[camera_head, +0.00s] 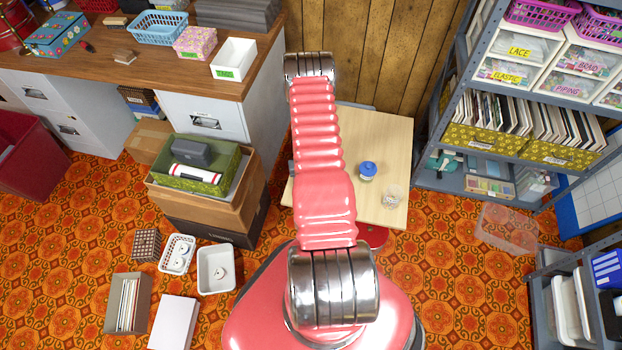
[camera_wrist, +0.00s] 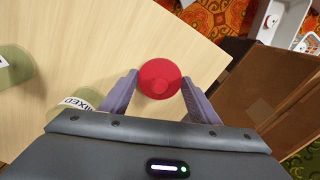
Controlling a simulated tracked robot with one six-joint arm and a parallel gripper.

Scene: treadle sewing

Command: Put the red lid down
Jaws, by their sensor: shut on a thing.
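The round red lid (camera_wrist: 159,72), with a small knob, is between the two grey-purple fingers of my gripper (camera_wrist: 160,80) in the wrist view. The fingers are shut on it from both sides. It is over the pale wooden table (camera_wrist: 100,35), near the table's edge; I cannot tell how high. In the head view my arm hides the lid and gripper; part of the table (camera_head: 385,128) shows beside the arm.
On the table stand a blue-lidded jar (camera_head: 367,171) and a clear jar (camera_head: 392,197). The wrist view shows a jar labelled MIXED (camera_wrist: 68,112), partly hidden by my gripper, and another at the left edge (camera_wrist: 12,68). Cardboard boxes (camera_wrist: 262,85) stand beside the table.

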